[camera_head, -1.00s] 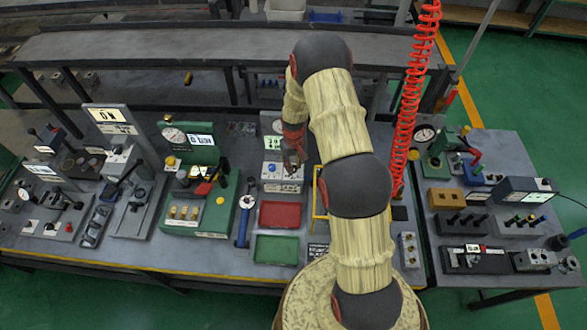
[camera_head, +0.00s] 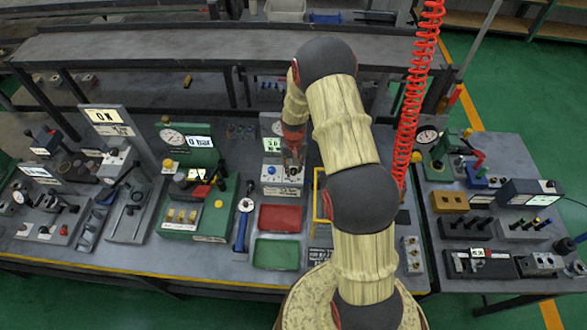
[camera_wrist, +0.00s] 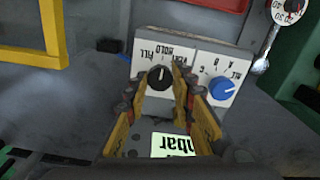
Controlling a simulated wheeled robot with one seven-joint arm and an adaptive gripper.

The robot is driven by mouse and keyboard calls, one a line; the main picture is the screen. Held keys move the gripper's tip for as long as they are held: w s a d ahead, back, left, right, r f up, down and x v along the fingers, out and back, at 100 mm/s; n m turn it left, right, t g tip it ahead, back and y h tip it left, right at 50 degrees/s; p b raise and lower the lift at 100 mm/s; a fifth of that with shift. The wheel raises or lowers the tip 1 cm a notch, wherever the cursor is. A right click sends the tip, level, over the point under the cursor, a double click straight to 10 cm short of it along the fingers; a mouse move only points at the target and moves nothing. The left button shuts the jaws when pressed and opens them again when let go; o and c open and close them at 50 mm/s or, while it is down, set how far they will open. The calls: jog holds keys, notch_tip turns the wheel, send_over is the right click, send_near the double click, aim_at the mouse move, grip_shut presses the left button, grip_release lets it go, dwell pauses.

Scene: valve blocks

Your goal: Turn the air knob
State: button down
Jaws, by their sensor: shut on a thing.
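A pale control box (camera_head: 283,191) stands at the back middle of the bench and holds a black knob and a blue knob. In the wrist view the black knob (camera_wrist: 158,79) has a light pointer line and sits by upside-down FILL and HOLD labels; a third label is partly hidden by a finger. My gripper (camera_wrist: 160,74) has its yellow fingers on either side of the black knob and is shut on it. The blue knob (camera_wrist: 222,88) is beside it on the right, apart from my fingers. In the head view my gripper (camera_head: 293,166) hides the black knob.
A lit display (camera_wrist: 172,145) reading bar shows between my fingers. A yellow frame (camera_wrist: 45,35) stands close to the box. Red (camera_head: 280,218) and green (camera_head: 276,254) trays lie in front. A red coiled hose (camera_head: 408,110) hangs right of my arm.

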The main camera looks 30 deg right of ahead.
aim_at(294, 170)
jog(key=c, duration=1.6)
grip_release()
jog(key=shift+o, duration=0.5)
notch_tip(294, 170, up, 12)
